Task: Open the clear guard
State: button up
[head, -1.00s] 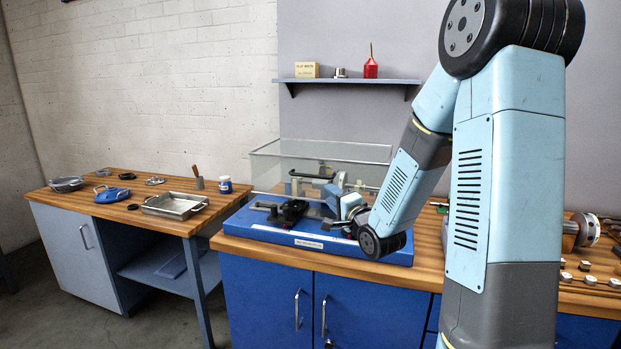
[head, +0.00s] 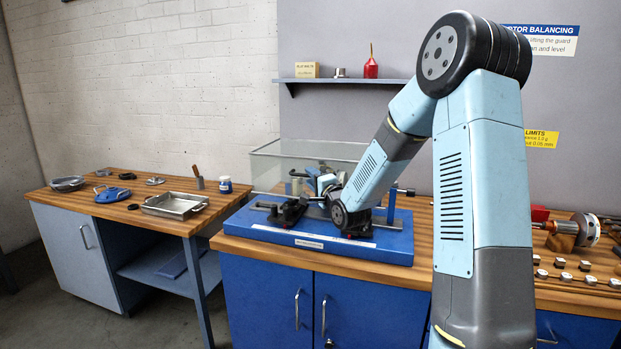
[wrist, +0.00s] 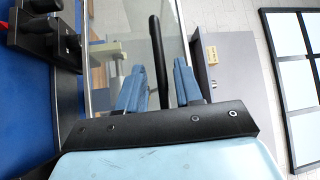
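The clear guard (head: 290,158) is a see-through box standing over the blue balancing machine base (head: 300,238); my arm hides its right part. In the wrist view, its clear panel (wrist: 196,42) stands ahead of my gripper (wrist: 158,80). A black bar handle (wrist: 160,50) runs between my two blue fingers. The fingers are apart, with a visible gap on each side of the bar, so the gripper looks open around or just in front of it. In the head view my wrist largely hides the gripper at the machine.
Black machine supports (head: 290,212) stand on the base, left of my wrist. A side table (head: 95,205) with a metal tray (head: 172,205) is at the left. A shelf (head: 350,81) hangs behind. Small parts and a rotor (head: 587,230) lie on the right of the bench.

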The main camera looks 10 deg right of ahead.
jog(key=shift+w+a+r, duration=0.15)
jog(key=shift+w+a, duration=0.05)
jog(key=shift+w, duration=0.5)
grip_shut()
